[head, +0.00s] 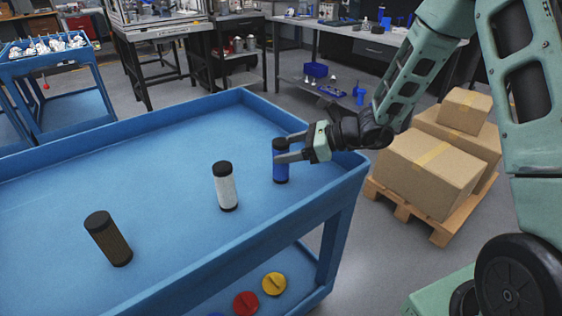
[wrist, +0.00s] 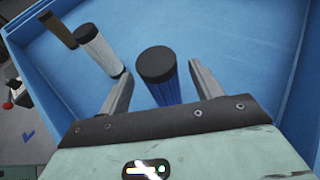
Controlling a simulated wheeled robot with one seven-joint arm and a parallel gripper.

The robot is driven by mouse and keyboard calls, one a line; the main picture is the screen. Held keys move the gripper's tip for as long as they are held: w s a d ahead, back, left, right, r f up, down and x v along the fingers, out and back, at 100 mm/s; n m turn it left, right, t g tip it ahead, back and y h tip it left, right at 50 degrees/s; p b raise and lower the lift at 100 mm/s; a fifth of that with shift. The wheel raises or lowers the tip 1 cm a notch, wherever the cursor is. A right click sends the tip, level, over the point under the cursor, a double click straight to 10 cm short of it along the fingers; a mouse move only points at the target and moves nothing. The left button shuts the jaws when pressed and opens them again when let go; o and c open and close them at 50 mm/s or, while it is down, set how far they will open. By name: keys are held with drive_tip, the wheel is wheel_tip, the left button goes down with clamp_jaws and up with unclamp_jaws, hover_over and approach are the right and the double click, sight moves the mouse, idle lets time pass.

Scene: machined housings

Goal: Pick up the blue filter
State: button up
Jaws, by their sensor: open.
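The blue filter (head: 281,168) stands upright on the blue cart's top, near its right end; it has a black cap. In the wrist view the blue filter (wrist: 163,90) stands between my two open fingers, with a small gap visible on each side. My gripper (head: 291,150) reaches in from the right at the filter's upper part, and its fingers hide some of it in the head view. The gripper (wrist: 158,85) is open and holds nothing.
A white filter (head: 226,188) stands left of the blue one, and a brown filter (head: 108,238) farther left. The blue cart (head: 240,97) has a raised rim. Red and yellow discs (head: 274,284) lie on its lower shelf. Cardboard boxes (head: 428,168) on a pallet stand at right.

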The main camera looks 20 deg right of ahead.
sight(274, 154)
drive_tip(key=x, duration=0.4)
drive_tip(key=shift+f, duration=0.4)
drive_tip(key=shift+c, duration=0.4)
drive_tip(key=c, duration=1)
